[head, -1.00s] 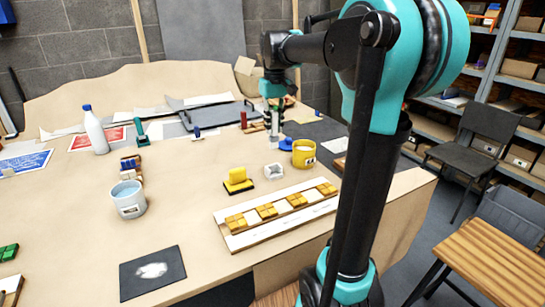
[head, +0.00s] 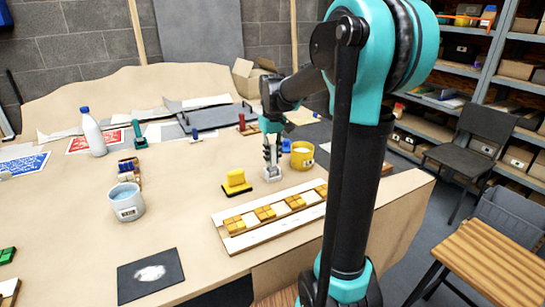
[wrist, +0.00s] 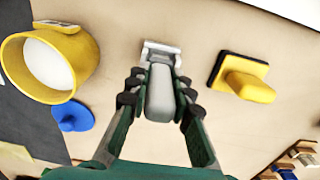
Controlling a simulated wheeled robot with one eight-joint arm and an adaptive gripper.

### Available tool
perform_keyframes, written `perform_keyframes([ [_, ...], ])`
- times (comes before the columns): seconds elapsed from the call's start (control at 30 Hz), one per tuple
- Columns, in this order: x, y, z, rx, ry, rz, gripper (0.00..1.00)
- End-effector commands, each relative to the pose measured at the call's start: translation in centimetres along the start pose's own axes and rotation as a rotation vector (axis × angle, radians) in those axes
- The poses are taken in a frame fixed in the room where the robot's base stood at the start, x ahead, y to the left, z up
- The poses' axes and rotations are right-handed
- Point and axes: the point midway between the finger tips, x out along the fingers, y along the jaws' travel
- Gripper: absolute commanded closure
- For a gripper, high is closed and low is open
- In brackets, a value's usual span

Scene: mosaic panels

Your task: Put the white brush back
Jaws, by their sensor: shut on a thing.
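My gripper (head: 270,158) is shut on the white brush, low over the table near the yellow cup. In the wrist view the brush's pale grey-white rounded body (wrist: 160,95) sits between the fingers (wrist: 160,100). A small white holder (head: 271,174) is directly below my gripper. In the wrist view the holder (wrist: 160,48) shows at the far end of the brush, its middle partly covered. The brush is at or just above the holder; I cannot tell whether they touch. In the head view the fingers mostly hide the brush.
A yellow cup (head: 302,155) and a blue piece (wrist: 72,116) are close on one side. A yellow-handled block (head: 236,181) is on the other. A panel with yellow tiles (head: 268,218) lies in front. A grey-white mug (head: 127,202) and a bottle (head: 92,133) stand farther left.

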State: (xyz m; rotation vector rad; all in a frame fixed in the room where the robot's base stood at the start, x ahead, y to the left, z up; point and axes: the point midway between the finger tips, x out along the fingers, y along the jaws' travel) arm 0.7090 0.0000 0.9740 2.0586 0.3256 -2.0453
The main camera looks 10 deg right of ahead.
Motion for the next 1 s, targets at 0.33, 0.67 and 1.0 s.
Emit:
perform_keyframes([
  [0.33,0.2,0.0,0.0,0.000,0.000,0.000,0.58],
  [0.67,0.0,0.0,0.0,0.000,0.000,0.000,0.58],
  [1.0,-5.0,0.0,0.0,0.000,0.000,0.000,0.58],
])
